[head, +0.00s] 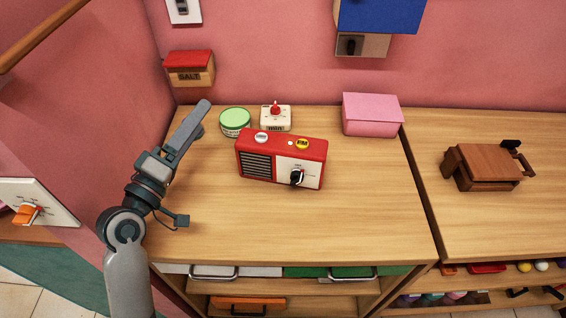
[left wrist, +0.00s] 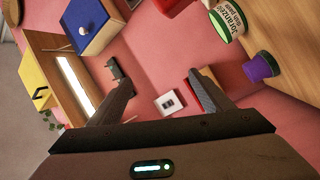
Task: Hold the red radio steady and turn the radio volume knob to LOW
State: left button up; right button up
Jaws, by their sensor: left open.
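The red radio (head: 262,153) stands upright on the wooden top in the head view, with a dark speaker grille on its left and a white panel on its right. Its black volume knob (head: 296,177) sits low on the white panel; the small markings are too tiny to read. My left gripper (head: 195,162) is open and empty, left of the radio and apart from it. In the left wrist view its two fingers (left wrist: 160,98) are spread with nothing between them. My right gripper is not in view.
Behind the radio stand a green-lidded tub (head: 235,122) and a white timer with a red knob (head: 276,117). A pink box (head: 371,114) is at the back right. The top before the radio is clear.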

aim_at(275, 171)
pick_arm(q)
jog(key=s+f+m+g, duration=0.1)
jog(key=f+m+g, duration=0.1)
jog(key=f+m, duration=0.1)
jog(key=s+f+m+g, duration=0.1)
jog(key=f+m+g, duration=0.2)
jog(key=s+d+f+m+g, duration=0.1)
jog(key=f+m+g, duration=0.1)
jog(key=f+m, duration=0.1)
jog(key=shift+s+f+m+y, duration=0.25)
jog(key=shift+f+m+y, duration=0.05)
jog(key=shift+f+m, duration=0.1)
jog(key=s+d+m+g+h, duration=0.1)
jog(key=d+m, duration=0.1)
jog(key=d, duration=0.1)
jog(key=d+r+m+g, duration=0.1)
jog(key=d+m+g, duration=0.1)
jog(key=d+m, duration=0.1)
jog(key=s+d+m+g+h, duration=0.1)
jog(key=d+m, duration=0.2)
jog(key=shift+s+d+r+h, duration=0.2)
jog(key=shift+s+r+h, duration=0.1)
jog(key=shift+s+r, duration=0.1)
jog(key=shift+w+d, duration=0.1)
jog(key=shift+w, duration=0.05)
jog(key=shift+x, duration=4.9)
jog(key=shift+f, duration=0.15)
jog(key=shift+c, duration=0.2)
